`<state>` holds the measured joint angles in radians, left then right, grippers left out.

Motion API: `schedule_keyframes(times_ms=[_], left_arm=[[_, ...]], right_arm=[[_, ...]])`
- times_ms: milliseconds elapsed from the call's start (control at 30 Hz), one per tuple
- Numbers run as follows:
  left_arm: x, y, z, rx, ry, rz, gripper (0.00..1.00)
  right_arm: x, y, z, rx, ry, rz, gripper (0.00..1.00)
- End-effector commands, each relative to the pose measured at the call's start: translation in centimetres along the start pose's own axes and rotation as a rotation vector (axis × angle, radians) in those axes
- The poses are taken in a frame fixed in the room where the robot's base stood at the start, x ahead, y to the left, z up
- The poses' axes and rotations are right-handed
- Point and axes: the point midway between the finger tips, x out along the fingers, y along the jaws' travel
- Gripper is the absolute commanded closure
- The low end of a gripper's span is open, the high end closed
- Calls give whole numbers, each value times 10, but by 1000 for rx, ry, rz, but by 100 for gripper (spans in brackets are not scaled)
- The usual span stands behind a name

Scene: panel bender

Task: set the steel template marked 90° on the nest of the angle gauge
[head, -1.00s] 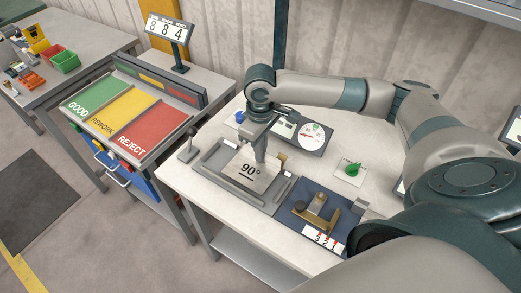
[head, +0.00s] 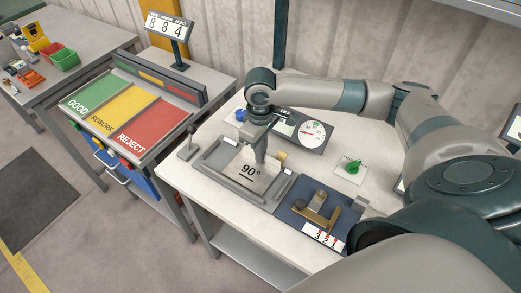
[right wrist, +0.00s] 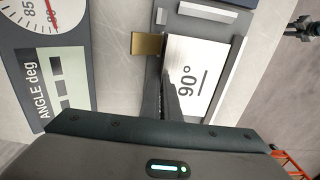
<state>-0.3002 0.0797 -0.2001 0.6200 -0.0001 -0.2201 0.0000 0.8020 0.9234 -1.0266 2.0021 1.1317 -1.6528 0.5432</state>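The steel template marked 90° (head: 250,172) is a pale plate at the angle gauge's grey nest (head: 212,162) in the head view. In the right wrist view the template (right wrist: 195,78) lies beside grey rails, its marking readable. I cannot tell whether it rests on the nest or is just above. My right gripper (head: 260,157) points down at the template's back edge. Its dark fingers (right wrist: 164,100) look closed on that edge. The gauge's display and dial (head: 312,133) stand behind the nest. My left gripper is not in view.
A tan block (right wrist: 147,44) sits close beside the template. A blue tray (head: 292,208) with a brass-coloured fixture adjoins the nest at right. A green knob (head: 354,167) is farther right. A lever (head: 189,142) stands left of the nest. Bare white tabletop shows around them.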

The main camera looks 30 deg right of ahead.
Motion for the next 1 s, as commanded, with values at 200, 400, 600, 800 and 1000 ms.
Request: schedule_keyframes(times_ms=[200,400,600,800,1000], left_arm=[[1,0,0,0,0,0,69],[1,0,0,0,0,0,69],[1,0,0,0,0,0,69],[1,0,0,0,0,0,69],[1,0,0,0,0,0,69]], right_arm=[[4,0,0,0,0,0,100],[5,0,0,0,0,0,100],[5,0,0,0,0,0,100],[5,0,0,0,0,0,76],[5,0,0,0,-1,0,76]])
